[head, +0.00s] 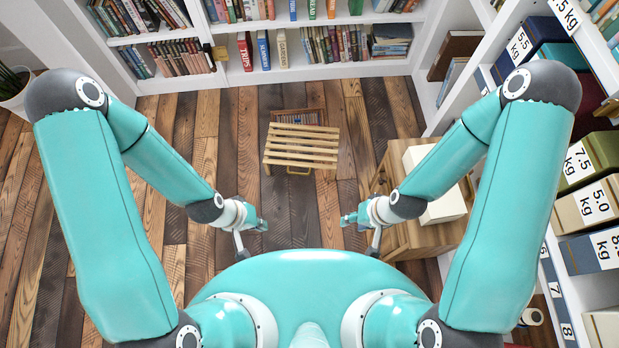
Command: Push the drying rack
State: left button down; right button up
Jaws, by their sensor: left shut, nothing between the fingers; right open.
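A light wooden slatted rack (300,140), which I take to be the drying rack, stands on the plank floor ahead of me, a little left of the middle. A small yellowish loop shows at its near edge. My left gripper (254,224) is shut and empty, nearer to me than the rack and to its lower left, apart from it. My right gripper (352,219) is open and empty, to the rack's lower right, also apart from it. The rack's legs are mostly hidden under its slats.
A wooden-framed item (298,116) lies right behind the rack. A bookcase (290,73) spans the back. A wooden cabinet (407,236) with a white box (444,207) stands at right, beside shelves of labelled boxes (590,204). A potted plant (14,88) is far left. Floor (207,130) left of the rack is clear.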

aim_at(272, 133)
jog(key=z, duration=0.05)
jog(key=i, duration=0.9)
jog(key=u, duration=0.1)
